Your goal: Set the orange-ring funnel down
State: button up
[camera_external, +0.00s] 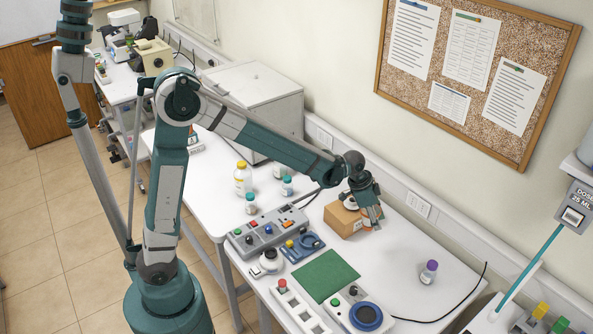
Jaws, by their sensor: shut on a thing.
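My gripper (374,217) points down at the right side of a small cardboard box (342,224) on the white table. It is shut on the orange-ring funnel (366,212), of which only a small orange part shows between and behind the fingers. The rest of the funnel is hidden by the fingers. I cannot tell whether the funnel touches the box or the table.
A grey button panel (268,231), a blue device (303,247), a green mat (325,276) and a control box with a round blue pad (366,316) lie in front. A purple-capped bottle (428,272) stands right. The table between is clear.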

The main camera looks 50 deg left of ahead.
jog(key=w+a+n, duration=0.1)
jog(key=a, duration=0.3)
jog(key=w+a, duration=0.2)
jog(key=a, duration=0.3)
jog(key=w+a+r+n+b, duration=0.1)
jog(key=a, duration=0.3)
jog(key=shift+w+a+n+t+y, duration=0.25)
jog(key=shift+a+n+t+y, duration=0.05)
jog(key=shift+a+y, duration=0.1)
jog(key=w+a+n+b, duration=0.1)
jog(key=a+n, duration=0.1)
jog(key=a, duration=0.9)
jog(key=shift+f+y, duration=0.25)
jog(key=shift+y, duration=0.15)
jog(key=shift+d, duration=0.15)
jog(key=shift+s+d, duration=0.35)
jog(key=shift+d, duration=0.1)
jog(key=s+d+f+p, duration=0.1)
jog(key=s+d, duration=0.7)
jog(key=s, duration=0.6)
jog(key=s+d+f+p, duration=0.1)
jog(key=s+d, duration=0.8)
jog(key=s, duration=0.5)
jog(key=shift+s+d+f, duration=0.15)
jog(key=shift+f, duration=0.15)
jog(key=shift+f, duration=0.1)
